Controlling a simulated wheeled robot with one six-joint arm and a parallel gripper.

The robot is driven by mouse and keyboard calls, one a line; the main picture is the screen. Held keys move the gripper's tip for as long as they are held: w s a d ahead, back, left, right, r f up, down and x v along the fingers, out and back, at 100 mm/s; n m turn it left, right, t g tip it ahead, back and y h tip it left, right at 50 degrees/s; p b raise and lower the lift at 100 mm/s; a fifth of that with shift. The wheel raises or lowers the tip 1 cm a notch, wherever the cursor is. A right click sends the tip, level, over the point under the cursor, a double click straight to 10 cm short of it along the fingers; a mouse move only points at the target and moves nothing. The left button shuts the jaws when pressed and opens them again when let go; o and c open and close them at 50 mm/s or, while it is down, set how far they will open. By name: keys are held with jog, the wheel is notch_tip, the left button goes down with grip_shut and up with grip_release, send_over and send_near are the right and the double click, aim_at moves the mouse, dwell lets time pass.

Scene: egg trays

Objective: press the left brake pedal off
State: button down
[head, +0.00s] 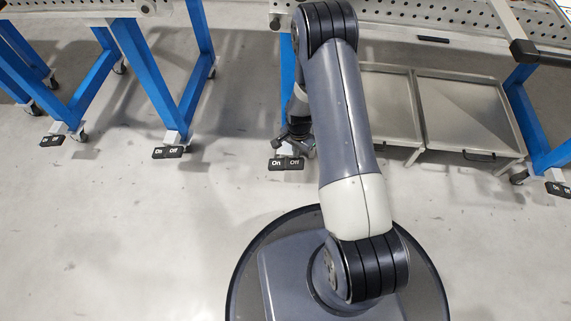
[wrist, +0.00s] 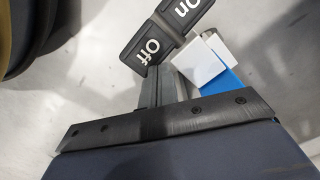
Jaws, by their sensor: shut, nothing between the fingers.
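The left brake pedal (head: 286,163) of the right-hand table is black, with white "On" and "Off" halves, at the foot of a blue leg. In the wrist view, the pedal (wrist: 165,32) lies tilted at the top, with the "Off" half (wrist: 148,50) nearer me. My gripper (wrist: 160,80) is shut and empty, its fingertips right by the lower edge of the "Off" half. I cannot tell whether they touch. In the head view, my gripper (head: 298,138) is low beside the leg, just behind the pedal and partly hidden by my arm.
A similar pedal (head: 558,188) is at the right leg. The left table has pedals (head: 168,152) and (head: 52,140). Metal trays (head: 463,112) stand on a low shelf to the right of my arm. A white plate and blue leg (wrist: 222,80) are close beside the fingers. Front floor is clear.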

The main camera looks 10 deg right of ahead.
jog(key=shift+f+b, duration=0.6)
jog(key=shift+f, duration=0.35)
dwell(0.3)
jog(key=shift+r, duration=0.1)
jog(key=shift+r+p, duration=2.3)
jog(key=shift+r, duration=1.2)
jog(key=shift+f, duration=0.15)
notch_tip(320, 180, down, 7)
jog(key=b, duration=0.4)
jog(key=shift+b, duration=0.3)
jog(key=shift+r, duration=0.3)
notch_tip(320, 180, up, 9)
jog(key=p, duration=0.6)
